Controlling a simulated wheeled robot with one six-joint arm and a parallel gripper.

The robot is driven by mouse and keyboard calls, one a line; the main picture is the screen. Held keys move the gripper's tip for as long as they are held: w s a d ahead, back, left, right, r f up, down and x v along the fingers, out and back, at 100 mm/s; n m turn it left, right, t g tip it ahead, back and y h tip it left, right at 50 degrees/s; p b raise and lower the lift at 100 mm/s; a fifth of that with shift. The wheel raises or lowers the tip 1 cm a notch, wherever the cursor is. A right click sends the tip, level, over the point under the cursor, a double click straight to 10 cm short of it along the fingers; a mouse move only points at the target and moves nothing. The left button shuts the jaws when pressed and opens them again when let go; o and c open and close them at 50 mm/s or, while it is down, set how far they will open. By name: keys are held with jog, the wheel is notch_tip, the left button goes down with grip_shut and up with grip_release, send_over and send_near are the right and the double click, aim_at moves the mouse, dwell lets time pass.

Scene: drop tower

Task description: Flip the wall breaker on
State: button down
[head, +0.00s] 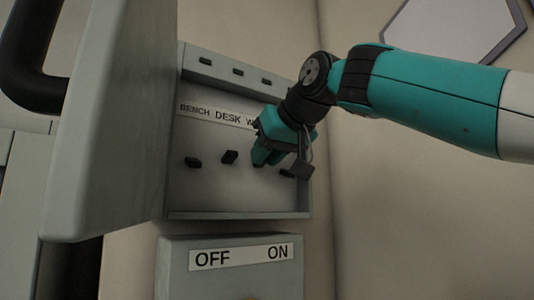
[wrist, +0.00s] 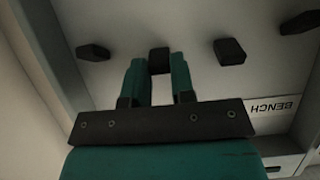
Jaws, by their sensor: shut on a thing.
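The open breaker box (head: 240,210) shows a row of small black levers under a label strip (head: 215,114) reading BENCH, DESK and a W; my arm hides the rest. The third lever from the left, under the W, is the wall breaker (wrist: 159,55). My gripper (head: 262,160) is shut on it, with a teal finger on each side in the wrist view (wrist: 159,72). In the head view my fingers mostly cover this lever. The bench lever (head: 193,162) and desk lever (head: 230,157) stand to its left. A fourth lever (head: 287,173) is to its right.
The box's grey door (head: 110,120) stands open on the left. A lower grey box (head: 175,270) carries an OFF/ON label (head: 240,256). A dark handle (head: 30,70) is at the far left. The beige wall to the right is clear below my arm.

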jog(key=c, duration=1)
grip_release()
jog(key=shift+o, duration=0.2)
jog(key=v, duration=1.7)
jog(key=shift+r, duration=0.2)
jog(key=shift+s+f, duration=0.1)
jog(key=shift+f, duration=0.05)
